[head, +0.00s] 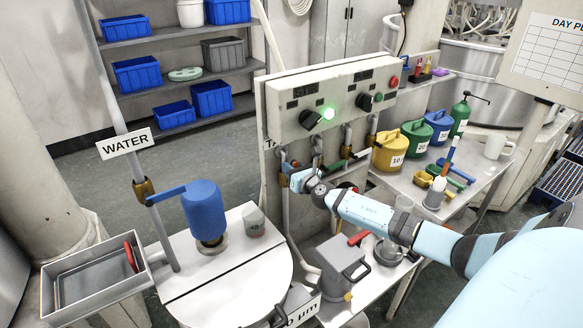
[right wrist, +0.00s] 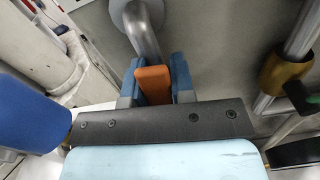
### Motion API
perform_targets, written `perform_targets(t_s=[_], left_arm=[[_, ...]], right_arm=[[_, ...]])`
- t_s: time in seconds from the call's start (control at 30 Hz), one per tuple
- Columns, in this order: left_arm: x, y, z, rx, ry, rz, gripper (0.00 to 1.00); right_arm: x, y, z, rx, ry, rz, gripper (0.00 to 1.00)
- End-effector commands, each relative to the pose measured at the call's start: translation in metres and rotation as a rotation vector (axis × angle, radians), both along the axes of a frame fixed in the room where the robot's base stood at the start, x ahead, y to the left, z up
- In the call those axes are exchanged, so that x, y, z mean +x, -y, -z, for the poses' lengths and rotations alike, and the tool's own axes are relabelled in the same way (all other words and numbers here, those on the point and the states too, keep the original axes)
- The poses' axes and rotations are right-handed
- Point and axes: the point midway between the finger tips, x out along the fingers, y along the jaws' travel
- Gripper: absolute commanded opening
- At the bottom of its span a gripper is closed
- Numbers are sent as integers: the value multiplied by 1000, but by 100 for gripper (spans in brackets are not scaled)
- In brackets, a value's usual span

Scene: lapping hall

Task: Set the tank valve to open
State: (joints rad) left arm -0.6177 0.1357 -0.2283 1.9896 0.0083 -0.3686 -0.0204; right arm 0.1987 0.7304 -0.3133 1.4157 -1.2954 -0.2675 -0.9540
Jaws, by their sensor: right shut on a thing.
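My right gripper (head: 294,180) is at the leftmost pipe under the control panel. In the right wrist view its two blue fingers (right wrist: 155,82) are shut on an orange lever (right wrist: 153,86), beside a grey bent pipe (right wrist: 143,30). A sign starting "TA" (head: 268,143) is just above, its rest hidden. My left gripper is not in view.
Close right is a pipe with a brass valve (right wrist: 284,72) and green handle (head: 334,166). A WATER pipe with a blue lever (head: 166,193) and a blue cylinder (head: 204,208) stand left. A grey jug (head: 342,264) is below my arm. Yellow (head: 390,150) and green cans stand right.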

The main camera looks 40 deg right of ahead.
Motion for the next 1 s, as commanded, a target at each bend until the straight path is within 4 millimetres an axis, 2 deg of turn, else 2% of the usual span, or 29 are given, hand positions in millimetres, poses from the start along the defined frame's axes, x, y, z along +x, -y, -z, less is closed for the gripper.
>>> perform_targets(t_s=[0.63,0.67,0.7,0.77,1.0], left_arm=[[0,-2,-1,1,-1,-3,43],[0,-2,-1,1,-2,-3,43],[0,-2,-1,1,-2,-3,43],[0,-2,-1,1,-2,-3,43],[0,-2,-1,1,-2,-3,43]], right_arm=[[0,0,0,-49,-6,0,0],[0,0,0,-49,-6,0,28],[0,0,0,-49,-6,0,37],[0,0,0,-48,-6,0,49],[0,0,0,-48,-5,0,49]])
